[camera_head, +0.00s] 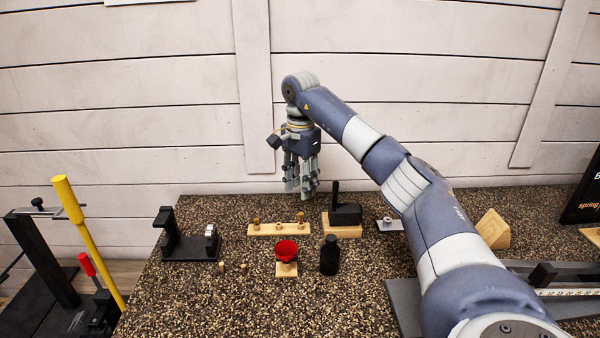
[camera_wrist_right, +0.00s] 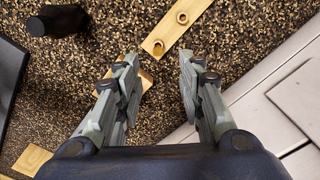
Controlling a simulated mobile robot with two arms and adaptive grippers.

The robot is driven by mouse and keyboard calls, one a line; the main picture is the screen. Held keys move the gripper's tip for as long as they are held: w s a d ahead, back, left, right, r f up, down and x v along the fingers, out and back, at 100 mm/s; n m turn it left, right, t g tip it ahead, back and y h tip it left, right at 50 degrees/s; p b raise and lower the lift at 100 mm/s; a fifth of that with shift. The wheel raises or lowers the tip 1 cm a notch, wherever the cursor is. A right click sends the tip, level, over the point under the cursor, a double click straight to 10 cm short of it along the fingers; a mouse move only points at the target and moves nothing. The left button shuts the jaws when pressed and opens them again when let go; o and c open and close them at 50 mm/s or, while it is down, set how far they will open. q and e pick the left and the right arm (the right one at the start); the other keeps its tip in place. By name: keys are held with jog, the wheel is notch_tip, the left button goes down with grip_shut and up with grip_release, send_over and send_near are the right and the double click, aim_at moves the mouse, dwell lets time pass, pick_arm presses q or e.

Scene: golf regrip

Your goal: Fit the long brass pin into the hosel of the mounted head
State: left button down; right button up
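A wooden strip (camera_head: 279,230) near the back of the table holds several small brass pins (camera_head: 256,222); I cannot tell which is the long one. The mounted head (camera_head: 346,214) is black, with an upright black hosel, on a wooden block to the right of the strip. My right gripper (camera_head: 304,192) points down above the back of the table, between strip and mounted head. Its fingers (camera_wrist_right: 158,88) are apart with nothing held. My left gripper is out of view.
A red funnel (camera_head: 287,250) on a wooden stand and a black bottle (camera_head: 329,255) stand in front. My right arm crosses the table's right side. The front left tabletop is clear.

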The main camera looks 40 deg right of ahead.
aim_at(301, 213)
jog(key=shift+s+f, duration=0.15)
jog(key=shift+f, duration=0.35)
notch_tip(301, 213, down, 8)
jog(key=shift+a+p, duration=0.1)
jog(key=shift+p, duration=0.55)
jog(key=shift+s+f, duration=0.1)
jog(key=shift+f, duration=0.4)
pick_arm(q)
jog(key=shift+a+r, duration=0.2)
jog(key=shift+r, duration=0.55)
pick_arm(e)
jog(key=shift+f, duration=0.1)
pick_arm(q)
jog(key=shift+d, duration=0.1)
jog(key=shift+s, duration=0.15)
pick_arm(e)
grip_shut()
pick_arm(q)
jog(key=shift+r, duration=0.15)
pick_arm(e)
jog(key=shift+r, duration=0.2)
